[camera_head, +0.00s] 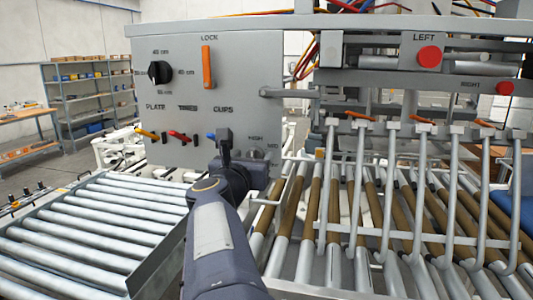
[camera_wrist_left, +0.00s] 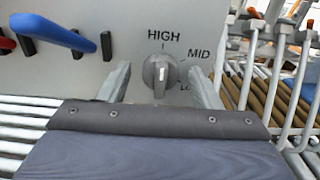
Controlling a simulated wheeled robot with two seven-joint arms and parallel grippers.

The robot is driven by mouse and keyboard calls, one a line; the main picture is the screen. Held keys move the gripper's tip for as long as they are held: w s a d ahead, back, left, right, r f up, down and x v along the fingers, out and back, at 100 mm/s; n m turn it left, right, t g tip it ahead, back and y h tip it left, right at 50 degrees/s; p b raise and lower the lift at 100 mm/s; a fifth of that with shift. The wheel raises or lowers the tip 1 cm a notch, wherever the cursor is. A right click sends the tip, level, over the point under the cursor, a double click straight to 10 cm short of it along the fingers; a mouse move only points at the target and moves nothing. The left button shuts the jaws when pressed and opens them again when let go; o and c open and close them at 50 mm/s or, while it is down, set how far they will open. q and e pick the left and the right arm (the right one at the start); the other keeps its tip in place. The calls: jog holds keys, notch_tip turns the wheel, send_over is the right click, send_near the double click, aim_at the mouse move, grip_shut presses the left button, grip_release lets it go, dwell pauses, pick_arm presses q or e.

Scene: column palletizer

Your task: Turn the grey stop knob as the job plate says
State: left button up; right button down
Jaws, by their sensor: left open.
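The grey stop knob (camera_wrist_left: 160,75) is on the grey panel (camera_wrist_left: 85,75), and in the left wrist view its white mark stands about upright, towards HIGH. MID is at its upper right, and the lowest label is partly hidden by a finger. My left gripper (camera_wrist_left: 159,68) is open, with one finger on each side of the knob. I see no readable job plate. My right gripper is out of view.
Yellow, red and blue levers (camera_head: 180,136) stick out left of my gripper. A black dial (camera_head: 159,72) and an orange LOCK handle (camera_head: 207,67) are higher on the panel. Roller conveyors (camera_head: 90,225) lie left, and bent metal bars (camera_head: 390,190) stand right.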

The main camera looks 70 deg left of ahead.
pick_arm(q)
jog(key=shift+d+r, duration=0.1)
jog(key=shift+c, duration=0.8)
jog(key=c, duration=0.8)
jog(key=shift+w, duration=0.1)
